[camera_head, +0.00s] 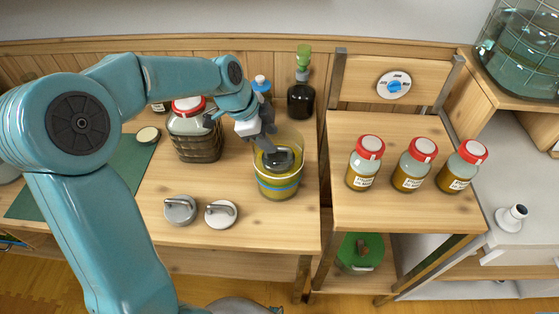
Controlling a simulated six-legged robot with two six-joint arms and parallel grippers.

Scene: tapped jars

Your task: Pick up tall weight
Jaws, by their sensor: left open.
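A glass vessel (276,190) with yellowish liquid and a blue band stands at the right of the workbench. A dark weight with a handle (278,159) sits in its mouth. My left gripper (265,145) is open and points down at the vessel's mouth, close to the dark handle; I cannot tell whether they touch. Two more handled weights, a grey one (180,210) and a whiter one (221,214), lie side by side on the bench in front. Which is the tall weight is not clear from their heights. My right gripper is not in view.
A red-lidded jar in a basket (196,140), a blue-capped bottle (262,87) and a dark green-topped bottle (301,96) stand behind. A green mat (115,180) lies left. Three red-lidded jars (364,163) stand on the right-hand stand.

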